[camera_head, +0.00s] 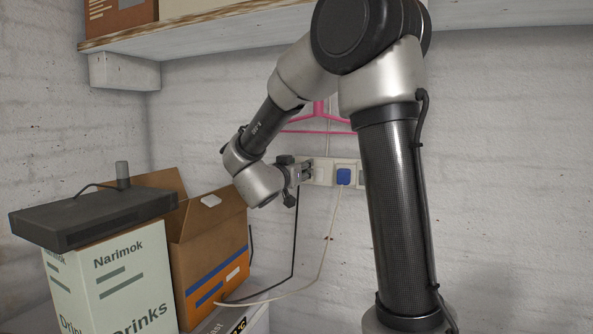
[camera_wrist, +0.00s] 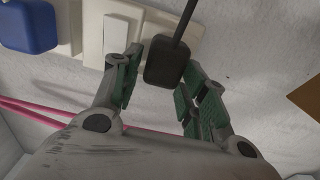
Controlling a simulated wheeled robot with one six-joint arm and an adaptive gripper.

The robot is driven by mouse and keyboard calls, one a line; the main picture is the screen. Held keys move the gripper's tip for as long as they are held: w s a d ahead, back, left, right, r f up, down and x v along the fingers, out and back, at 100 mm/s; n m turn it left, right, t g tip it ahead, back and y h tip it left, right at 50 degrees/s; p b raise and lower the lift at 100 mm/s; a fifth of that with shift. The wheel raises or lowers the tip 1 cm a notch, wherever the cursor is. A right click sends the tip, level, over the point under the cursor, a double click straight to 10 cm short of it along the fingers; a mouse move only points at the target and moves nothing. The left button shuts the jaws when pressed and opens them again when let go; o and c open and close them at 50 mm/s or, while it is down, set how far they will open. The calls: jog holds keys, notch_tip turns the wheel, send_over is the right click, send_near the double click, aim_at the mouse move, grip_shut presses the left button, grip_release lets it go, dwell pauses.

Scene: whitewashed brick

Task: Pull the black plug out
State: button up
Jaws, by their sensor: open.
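The black plug (camera_wrist: 168,62) sits at the wall socket strip (camera_head: 323,172) in the wrist view, with its dark cable running off the top edge. My gripper (camera_wrist: 163,72) is open, with one green-padded finger on either side of the plug. A gap shows between the plug and the right finger; the left finger is very close to it, and I cannot tell if they touch. In the head view my gripper (camera_head: 300,174) is at the strip's left end and hides the plug. A black cable (camera_head: 296,235) hangs below it.
A blue plug (camera_head: 344,176) with a pale cable sits right of my gripper. A pink hanger (camera_head: 318,124) hangs above the strip. An open cardboard box (camera_head: 208,245), a Narimok carton (camera_head: 115,280) and a black device (camera_head: 95,215) stand at left. A shelf (camera_head: 215,22) is above.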

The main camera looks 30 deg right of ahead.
jog(key=c, duration=0.8)
jog(key=shift+v, duration=2.65)
notch_tip(320, 180, up, 8)
